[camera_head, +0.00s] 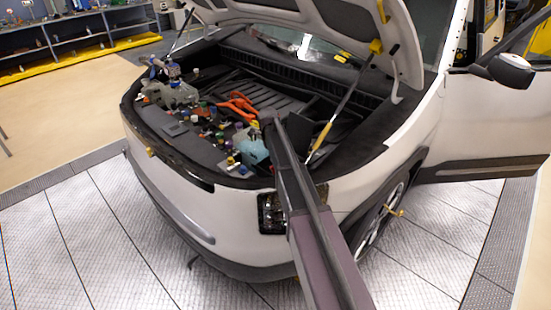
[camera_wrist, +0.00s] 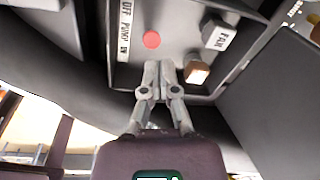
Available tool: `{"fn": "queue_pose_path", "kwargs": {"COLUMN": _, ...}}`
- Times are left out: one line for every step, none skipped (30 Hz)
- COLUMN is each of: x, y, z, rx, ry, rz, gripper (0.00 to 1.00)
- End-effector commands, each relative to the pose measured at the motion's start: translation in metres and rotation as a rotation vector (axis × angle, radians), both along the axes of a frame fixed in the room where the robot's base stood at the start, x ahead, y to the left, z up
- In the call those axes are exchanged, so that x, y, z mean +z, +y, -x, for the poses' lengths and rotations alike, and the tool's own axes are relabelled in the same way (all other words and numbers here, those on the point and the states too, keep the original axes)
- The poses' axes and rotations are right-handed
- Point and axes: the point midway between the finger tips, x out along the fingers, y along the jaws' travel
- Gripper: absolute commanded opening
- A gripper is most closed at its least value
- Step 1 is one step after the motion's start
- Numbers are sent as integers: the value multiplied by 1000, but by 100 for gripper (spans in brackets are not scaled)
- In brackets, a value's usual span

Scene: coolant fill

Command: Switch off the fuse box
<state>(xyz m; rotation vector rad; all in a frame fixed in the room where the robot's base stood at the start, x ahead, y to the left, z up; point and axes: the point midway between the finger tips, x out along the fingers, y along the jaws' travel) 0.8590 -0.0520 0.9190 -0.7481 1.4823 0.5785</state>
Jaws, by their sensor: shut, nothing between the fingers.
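In the wrist view an open dark grey box (camera_wrist: 125,75), which looks like the fuse box, holds a round red button (camera_wrist: 152,40). A white label strip (camera_wrist: 125,28) on its left side seems to read "OFF" and "PUMP". A pale block marked "FAN" (camera_wrist: 217,35) and a brown block with a lit cream face (camera_wrist: 197,73) are on the right. My gripper (camera_wrist: 163,66) is shut and empty. In the picture its tips lie just below the red button and left of the lit block; I cannot tell whether they touch anything. In the head view my arm hides the gripper.
A white car (camera_head: 165,185) stands with its hood (camera_head: 320,18) raised on a prop. The bay holds coloured caps, orange cables (camera_head: 238,103) and a pale blue reservoir (camera_head: 252,150). A dark panel (camera_wrist: 280,100) rises right of the box. An open door (camera_head: 495,125) is at right.

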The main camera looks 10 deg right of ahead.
Motion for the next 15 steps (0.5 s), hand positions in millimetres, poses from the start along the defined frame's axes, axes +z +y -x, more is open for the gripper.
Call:
{"fn": "queue_pose_path", "kwargs": {"x": 9, "y": 2, "z": -3, "rx": 0, "ry": 0, "rz": 0, "gripper": 0}}
{"fn": "queue_pose_path", "kwargs": {"x": 11, "y": 3, "z": -4, "rx": 0, "ry": 0, "rz": 0, "gripper": 0}}
{"fn": "queue_pose_path", "kwargs": {"x": 15, "y": 6, "z": -6, "rx": 0, "ry": 0, "rz": 0, "gripper": 0}}
{"fn": "queue_pose_path", "kwargs": {"x": 17, "y": 8, "z": -7, "rx": 0, "ry": 0, "rz": 0, "gripper": 0}}
{"fn": "queue_pose_path", "kwargs": {"x": 20, "y": 9, "z": -8, "rx": 0, "ry": 0, "rz": 0, "gripper": 0}}
{"fn": "queue_pose_path", "kwargs": {"x": 23, "y": 12, "z": -10, "rx": 0, "ry": 0, "rz": 0, "gripper": 0}}
{"fn": "queue_pose_path", "kwargs": {"x": 26, "y": 13, "z": -11, "rx": 0, "ry": 0, "rz": 0, "gripper": 0}}
{"fn": "queue_pose_path", "kwargs": {"x": 28, "y": 15, "z": -12, "rx": 1, "ry": 0, "rz": 0, "gripper": 0}}
{"fn": "queue_pose_path", "kwargs": {"x": 31, "y": 17, "z": -14, "rx": 1, "ry": 0, "rz": 0, "gripper": 0}}
{"fn": "queue_pose_path", "kwargs": {"x": 34, "y": 18, "z": -15, "rx": 1, "ry": 0, "rz": 0, "gripper": 0}}
{"fn": "queue_pose_path", "kwargs": {"x": 36, "y": 20, "z": -16, "rx": 1, "ry": 0, "rz": 0, "gripper": 0}}
{"fn": "queue_pose_path", "kwargs": {"x": 39, "y": 21, "z": -18, "rx": 1, "ry": 0, "rz": 0, "gripper": 0}}
{"fn": "queue_pose_path", "kwargs": {"x": 41, "y": 22, "z": -19, "rx": 1, "ry": 0, "rz": 0, "gripper": 0}}
{"fn": "queue_pose_path", "kwargs": {"x": 43, "y": 24, "z": -20, "rx": 1, "ry": 0, "rz": 0, "gripper": 0}}
{"fn": "queue_pose_path", "kwargs": {"x": 45, "y": 25, "z": -21, "rx": 1, "ry": 0, "rz": 0, "gripper": 0}}
